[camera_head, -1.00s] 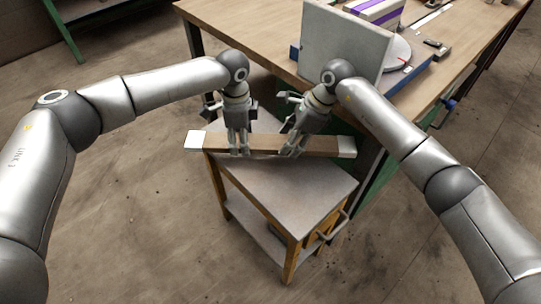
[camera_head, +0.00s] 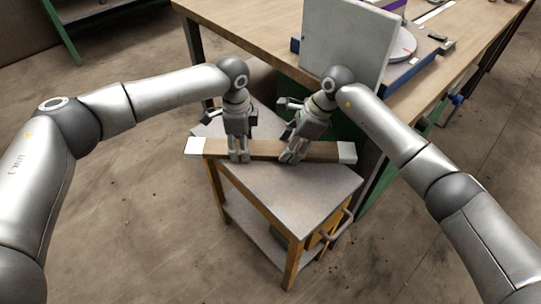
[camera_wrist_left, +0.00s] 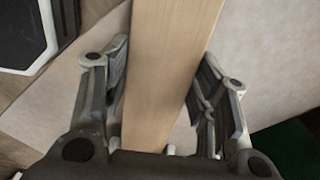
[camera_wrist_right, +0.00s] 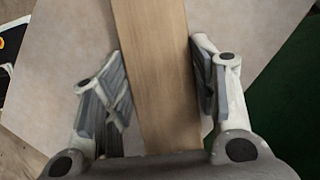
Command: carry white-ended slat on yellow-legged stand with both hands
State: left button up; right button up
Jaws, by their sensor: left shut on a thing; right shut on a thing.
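The white-ended slat (camera_head: 267,149) is a brown wooden bar with a white block on each end. It lies crosswise over the far part of the grey top of the yellow-legged stand (camera_head: 300,190), its ends reaching past the top's sides. I cannot tell whether it touches the top. My left gripper (camera_head: 240,155) is shut on the slat left of its middle, and my right gripper (camera_head: 293,154) is shut on it right of its middle. Both point down. The slat runs between the fingers in the left wrist view (camera_wrist_left: 170,55) and the right wrist view (camera_wrist_right: 157,60).
A wooden workbench (camera_head: 255,35) stands behind the stand, with a grey upright panel (camera_head: 347,50) and a blue-based device (camera_head: 412,68) on it. The stand has a lower shelf (camera_head: 256,233) and a side handle (camera_head: 337,232). The concrete floor at left and front is clear.

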pick_arm(q)
jog(key=o, duration=1.1)
jog(key=shift+s+f, duration=0.1)
jog(key=shift+f, duration=0.25)
jog(key=shift+c, duration=0.2)
pick_arm(e)
jog(key=o, duration=1.1)
jog(key=shift+s+f, duration=0.15)
jog(key=shift+f, duration=0.25)
jog(key=shift+c, duration=0.2)
pick_arm(q)
jog(key=shift+o, duration=1)
jog(key=shift+a+f, duration=0.1)
pick_arm(e)
jog(key=shift+o, duration=1)
jog(key=shift+f, duration=0.2)
pick_arm(q)
jog(key=shift+r, duration=0.2)
pick_arm(e)
jog(key=shift+d+r, duration=0.1)
jog(key=shift+r, duration=0.05)
